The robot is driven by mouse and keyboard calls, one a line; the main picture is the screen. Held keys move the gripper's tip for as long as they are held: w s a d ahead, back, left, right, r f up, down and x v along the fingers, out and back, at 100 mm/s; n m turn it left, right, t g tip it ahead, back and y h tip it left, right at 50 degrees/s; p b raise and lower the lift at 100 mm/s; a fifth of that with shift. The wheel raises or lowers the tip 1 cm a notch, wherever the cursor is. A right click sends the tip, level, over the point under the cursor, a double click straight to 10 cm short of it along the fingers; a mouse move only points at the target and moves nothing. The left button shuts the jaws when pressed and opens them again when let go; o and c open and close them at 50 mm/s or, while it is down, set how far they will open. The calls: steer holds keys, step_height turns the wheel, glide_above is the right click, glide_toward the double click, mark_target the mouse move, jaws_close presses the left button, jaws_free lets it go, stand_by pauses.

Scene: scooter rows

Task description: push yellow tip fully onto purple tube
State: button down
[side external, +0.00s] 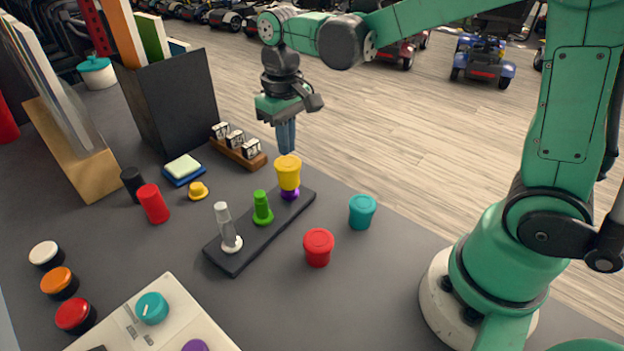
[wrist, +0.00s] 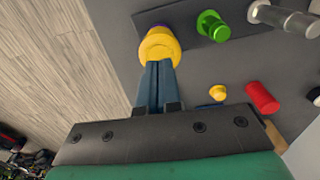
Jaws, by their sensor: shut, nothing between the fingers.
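The yellow tip (side external: 288,172) sits upright over the purple tube (side external: 291,194) at the far right end of a black base. A purple part still shows below the tip. In the wrist view the yellow tip (wrist: 160,46) is just beyond my fingertips. My gripper (side external: 286,150) is shut and empty, pointing down. Its blue fingers are just above or behind the tip in the side view; I cannot tell whether they touch it.
The black base (side external: 262,238) also bears a green piece (side external: 262,208) and a clear tube (side external: 227,228). A red cup (side external: 318,247) and a teal cup (side external: 362,211) stand to its right. A small yellow piece (side external: 197,191) and a red cylinder (side external: 153,203) are on the left.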

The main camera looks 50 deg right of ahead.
mark_target(287, 162)
steer(key=shift+f, duration=1.65)
stand_by(0.4)
steer(key=shift+r, duration=4.3)
steer(key=shift+s+d+r+t, duration=0.1)
steer(key=shift+s+t, duration=0.3)
steer(key=shift+s, duration=0.1)
steer(key=s+d+f+t, duration=0.1)
steer(key=s+f+t, duration=0.1)
steer(key=s+t, duration=0.4)
steer(key=shift+s+f, duration=0.2)
steer(key=shift+f, duration=0.1)
